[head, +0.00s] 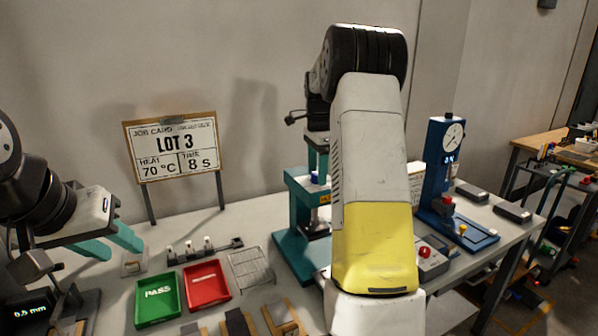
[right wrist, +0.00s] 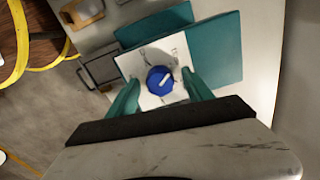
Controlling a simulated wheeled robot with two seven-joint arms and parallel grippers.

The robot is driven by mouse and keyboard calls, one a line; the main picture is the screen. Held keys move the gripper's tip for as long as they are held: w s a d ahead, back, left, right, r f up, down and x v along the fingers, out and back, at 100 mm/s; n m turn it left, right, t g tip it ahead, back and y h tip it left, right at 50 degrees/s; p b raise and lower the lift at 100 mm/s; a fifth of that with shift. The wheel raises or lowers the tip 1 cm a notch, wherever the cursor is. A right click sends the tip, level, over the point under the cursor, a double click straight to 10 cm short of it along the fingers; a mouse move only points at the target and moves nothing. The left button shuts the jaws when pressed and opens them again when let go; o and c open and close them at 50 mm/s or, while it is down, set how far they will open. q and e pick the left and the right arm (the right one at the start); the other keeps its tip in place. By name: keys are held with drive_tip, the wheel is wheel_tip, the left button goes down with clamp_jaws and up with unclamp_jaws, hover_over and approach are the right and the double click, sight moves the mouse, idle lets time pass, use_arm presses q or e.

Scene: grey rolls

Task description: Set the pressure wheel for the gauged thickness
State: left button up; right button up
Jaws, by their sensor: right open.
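The blue pressure wheel (right wrist: 160,80) has a white pointer line and sits on a white marked plate (right wrist: 135,66) of the teal press; the marks are too small to read. In the right wrist view, the teal fingers of my right gripper (right wrist: 161,92) stand open on either side of the wheel; contact is unclear. In the head view my right arm hides that gripper and part of the teal press (head: 300,250). A gauge display (head: 30,311) at lower left reads 0.5 mm. My left gripper (head: 112,243) is open and empty above the table's left side.
A job card (head: 175,148) reads LOT 3, 70 °C, 8 s. A green PASS tray (head: 157,318) and a red tray (head: 207,302) lie in front. A blue dial stand (head: 437,180) and a box with a red button (head: 432,266) stand right.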

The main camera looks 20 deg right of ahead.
clamp_jaws()
drive_tip(key=n, duration=0.3)
drive_tip(key=shift+n, duration=0.4)
drive_tip(key=n, duration=0.3)
drive_tip(key=shift+s+n, duration=0.1)
drive_tip(key=shift+n, duration=0.2)
drive_tip(key=n, duration=0.6)
drive_tip(key=shift+d, duration=0.1)
drive_tip(key=shift+n, duration=0.4)
unclamp_jaws()
